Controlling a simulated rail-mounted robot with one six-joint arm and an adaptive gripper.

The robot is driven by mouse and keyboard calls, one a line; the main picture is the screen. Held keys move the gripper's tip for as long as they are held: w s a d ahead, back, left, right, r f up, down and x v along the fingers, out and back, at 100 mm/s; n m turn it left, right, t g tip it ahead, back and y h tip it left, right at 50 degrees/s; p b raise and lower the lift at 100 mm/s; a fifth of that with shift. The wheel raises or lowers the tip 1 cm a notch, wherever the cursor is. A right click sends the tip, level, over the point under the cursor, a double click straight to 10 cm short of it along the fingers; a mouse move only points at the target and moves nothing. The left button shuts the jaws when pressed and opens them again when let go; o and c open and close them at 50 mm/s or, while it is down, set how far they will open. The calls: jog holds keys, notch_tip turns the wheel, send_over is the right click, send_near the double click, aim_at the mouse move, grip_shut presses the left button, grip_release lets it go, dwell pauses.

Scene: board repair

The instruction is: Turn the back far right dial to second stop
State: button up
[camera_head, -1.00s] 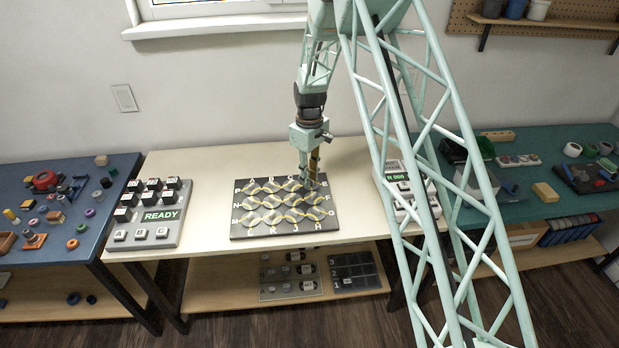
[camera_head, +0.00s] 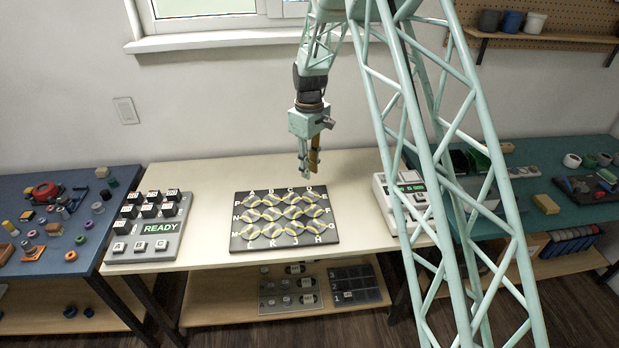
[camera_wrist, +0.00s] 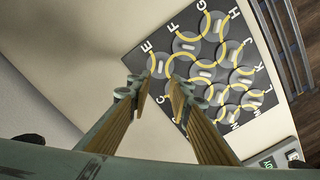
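A dark board (camera_head: 243,245) with rows of round grey dials, yellow arcs and white letters lies on the cream table. The back far right dial (camera_head: 312,197) is at the board's back right corner; in the wrist view it is the dial near the letter E (camera_wrist: 158,66). Its pointer angle is too small to read in the head view. My gripper (camera_head: 309,174) hangs above and behind the board's back right, clear of the dials. In the wrist view its fingers (camera_wrist: 160,92) stand apart with nothing between them, partly framing the E dial. Neighbouring dials show beyond the fingertips.
A grey button panel reading READY (camera_head: 161,228) stands left of the board. A white device (camera_head: 388,203) stands at right, partly behind my arm. A lower shelf (camera_head: 230,310) holds further panels. The cream table is clear behind the board.

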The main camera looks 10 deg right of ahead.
notch_tip(320, 180, up, 2)
jog(key=shift+r, duration=0.1)
dwell(0.5)
jog(key=s+r+m+t, duration=0.1)
jog(key=s+r+m, duration=0.1)
jog(key=s+r, duration=1.05)
jog(key=s+r+m+t, duration=0.1)
jog(key=s+r+m, duration=0.1)
jog(key=s+r, duration=1.05)
jog(key=s+r+m, duration=0.1)
jog(key=s+r, duration=0.4)
jog(key=s, duration=0.3)
jog(key=s+r+m, duration=0.1)
jog(key=s+r, duration=0.4)
jog(key=s, duration=0.4)
jog(key=s+f+m+t, duration=0.1)
jog(key=s+m+t, duration=0.1)
jog(key=s, duration=1.4)
jog(key=shift+s+d+f, duration=0.2)
jog(key=shift+s+d, duration=0.15)
jog(key=shift+s, duration=0.05)
